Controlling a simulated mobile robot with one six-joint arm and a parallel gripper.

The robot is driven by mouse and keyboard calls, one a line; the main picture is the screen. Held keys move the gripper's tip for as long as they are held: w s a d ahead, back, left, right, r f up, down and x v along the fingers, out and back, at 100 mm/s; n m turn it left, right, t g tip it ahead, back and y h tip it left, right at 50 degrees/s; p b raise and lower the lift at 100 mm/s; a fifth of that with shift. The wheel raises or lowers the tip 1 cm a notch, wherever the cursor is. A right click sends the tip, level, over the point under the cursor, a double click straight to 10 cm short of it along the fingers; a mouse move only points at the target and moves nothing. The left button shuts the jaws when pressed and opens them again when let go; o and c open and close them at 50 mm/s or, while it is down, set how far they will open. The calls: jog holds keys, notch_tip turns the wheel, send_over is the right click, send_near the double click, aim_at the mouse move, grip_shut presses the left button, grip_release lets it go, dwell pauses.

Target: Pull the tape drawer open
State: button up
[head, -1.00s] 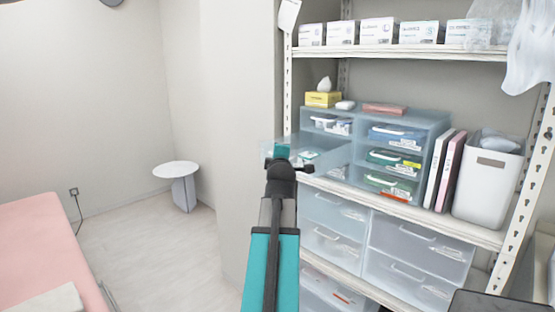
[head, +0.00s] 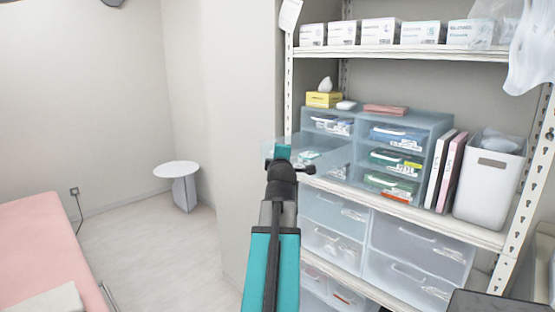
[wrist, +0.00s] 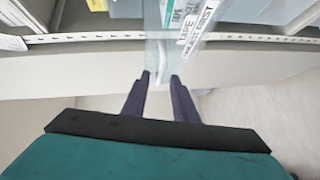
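The tape drawer (head: 330,158) is a clear, pale blue drawer in the left column of the blue-grey desktop unit (head: 425,160). It stands pulled well out to the left, with small packs inside. In the wrist view, a printed strip reading "TAPE" (wrist: 172,15) shows at the top middle, beside other white labels. My gripper (wrist: 160,76) has its two dark fingers apart, with the pale end of the drawer front at their tips. I see no firm grip on it. In the head view, my wrist hides the fingers and part of the drawer front.
The unit stands on a white shelf (head: 470,232), with larger clear drawers (head: 420,245) below. A white bin (head: 488,185) and upright binders stand at right. A yellow tissue box (head: 324,99) is on top. Floor is free around the round side table (head: 176,168).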

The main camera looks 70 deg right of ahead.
jog(key=b+v, duration=0.9)
jog(key=v, duration=0.3)
dwell(0.6)
jog(key=shift+a, duration=0.15)
jog(key=shift+w, duration=0.1)
dwell(0.4)
